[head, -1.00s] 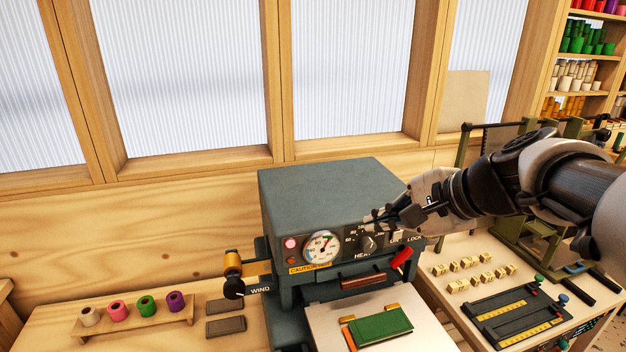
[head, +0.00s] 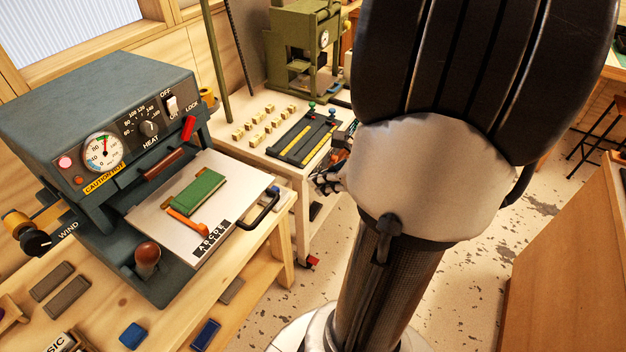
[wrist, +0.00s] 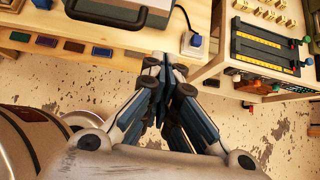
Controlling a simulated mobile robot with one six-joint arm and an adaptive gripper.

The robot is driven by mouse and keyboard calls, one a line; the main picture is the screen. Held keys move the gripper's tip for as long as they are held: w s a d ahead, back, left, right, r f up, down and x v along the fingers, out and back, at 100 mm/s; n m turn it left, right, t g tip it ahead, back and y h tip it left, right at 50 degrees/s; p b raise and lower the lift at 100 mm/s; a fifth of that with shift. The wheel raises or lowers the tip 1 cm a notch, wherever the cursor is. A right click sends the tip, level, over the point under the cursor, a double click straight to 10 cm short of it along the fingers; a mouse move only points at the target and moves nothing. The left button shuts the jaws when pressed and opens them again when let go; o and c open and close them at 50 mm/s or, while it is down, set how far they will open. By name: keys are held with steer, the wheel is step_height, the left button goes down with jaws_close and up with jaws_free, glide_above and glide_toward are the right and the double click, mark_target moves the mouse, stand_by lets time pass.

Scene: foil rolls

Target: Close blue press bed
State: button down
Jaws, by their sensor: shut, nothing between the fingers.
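The blue-grey press (head: 110,110) stands on the wooden bench at left in the head view. Its pale flat bed (head: 165,222) is slid out at the front, with a black handle (head: 262,213) on its outer edge. A green book (head: 200,191) lies on the bed by an orange strip. In the wrist view the bed handle (wrist: 120,18) shows at the top left, beyond the fingertips. My gripper (wrist: 166,68) is shut and empty, above the floor in front of the bench. In the head view my gripper (head: 328,180) is partly hidden by my arm, right of the handle and apart from it.
A side table (head: 262,140) right of the press holds small wooden blocks and a black tray with yellow bars. A green press (head: 305,45) stands behind. A wooden cabinet (head: 570,250) is at right. Speckled floor (head: 490,215) is open between.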

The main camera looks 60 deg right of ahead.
mark_target(230, 158)
steer(key=w+f+b, duration=0.3)
steer(key=w+f, duration=0.2)
steer(key=w, duration=0.4)
steer(key=shift+a, duration=0.35)
steer(key=w, duration=0.6)
steer(key=w+a+p, duration=0.1)
steer(key=w, duration=0.5)
steer(key=w+p, duration=0.1)
steer(key=w, duration=0.5)
steer(key=shift+w+a, duration=0.15)
steer(key=shift+a, duration=0.05)
